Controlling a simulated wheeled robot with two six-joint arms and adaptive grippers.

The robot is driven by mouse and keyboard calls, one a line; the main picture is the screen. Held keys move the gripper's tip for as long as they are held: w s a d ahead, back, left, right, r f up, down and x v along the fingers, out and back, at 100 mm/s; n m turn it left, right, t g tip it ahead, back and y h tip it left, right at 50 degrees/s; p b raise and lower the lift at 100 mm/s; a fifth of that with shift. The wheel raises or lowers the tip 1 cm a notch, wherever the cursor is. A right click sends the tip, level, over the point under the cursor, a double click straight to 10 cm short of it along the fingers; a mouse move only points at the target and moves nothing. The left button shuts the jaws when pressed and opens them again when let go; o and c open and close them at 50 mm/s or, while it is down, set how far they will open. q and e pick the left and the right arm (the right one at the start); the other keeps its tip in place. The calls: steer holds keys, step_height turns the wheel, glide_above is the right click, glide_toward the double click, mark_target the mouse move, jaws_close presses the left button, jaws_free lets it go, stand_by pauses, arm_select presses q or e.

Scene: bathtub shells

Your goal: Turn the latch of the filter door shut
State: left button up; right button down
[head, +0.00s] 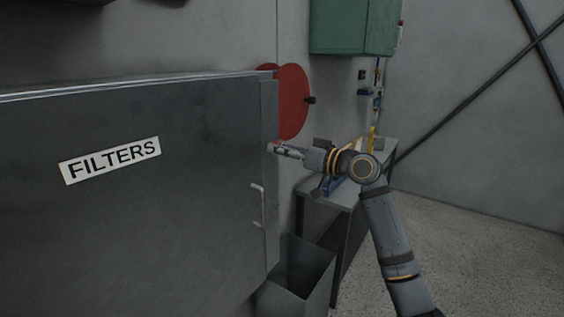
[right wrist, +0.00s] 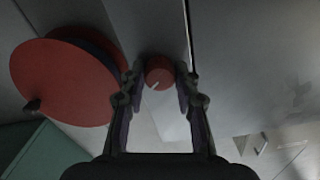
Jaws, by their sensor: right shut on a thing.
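The filter door (head: 180,220) is a large dark grey panel with a FILTERS label (head: 110,160) and a pale bar handle (head: 258,205) near its right edge. The latch (right wrist: 159,72) is a round red knob with a short white mark, seen in the right wrist view between my fingers. My right gripper (head: 272,148) reaches the door's right edge from the right, and it also shows in the right wrist view (right wrist: 158,82), shut on the latch. In the head view the gripper mostly hides the latch. My left gripper is not in view.
A red disc-shaped thing (head: 293,100) is on the wall just behind the door's edge. A grey bin (head: 300,280) stands below my right arm, beside a bench (head: 345,195) with small items on it. A green cabinet (head: 350,25) hangs above. Open floor lies to the right.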

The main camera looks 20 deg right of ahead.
steer(key=n+b, duration=0.6)
steer(key=n, duration=0.4)
steer(key=shift+n, duration=0.4)
stand_by(0.4)
steer(key=c, duration=1)
jaws_free()
steer(key=shift+v, duration=6.05)
